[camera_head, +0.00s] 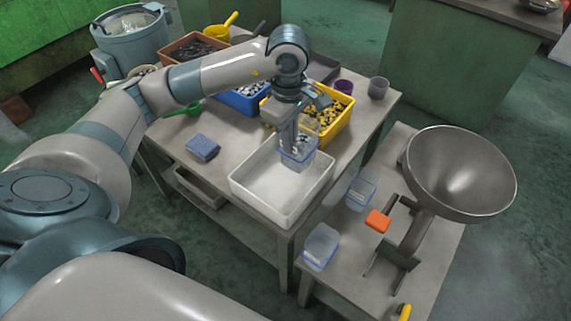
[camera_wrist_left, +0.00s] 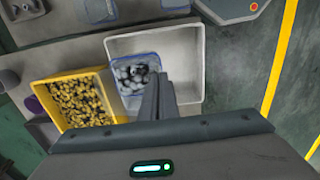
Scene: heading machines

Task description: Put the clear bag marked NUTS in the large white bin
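A clear bag (camera_head: 298,155) with a blue rim and grey pieces inside is over the large white bin (camera_head: 255,207), near its back edge. No NUTS marking is readable. My left gripper (camera_head: 291,140) points down at the bag, its fingers close together at the rim. In the left wrist view the bag (camera_wrist_left: 128,72) overlaps the left part of the white bin (camera_wrist_left: 190,45), and the shut fingers (camera_wrist_left: 160,92) meet the bag's right edge. I cannot tell its exact height above the bin floor. My right gripper is not in view.
Behind the bin stand a yellow bin (camera_head: 338,120) of brass-coloured pieces and a blue bin (camera_head: 240,101). Clear containers (camera_head: 321,246) and a metal bowl machine (camera_head: 462,175) stand on the right table.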

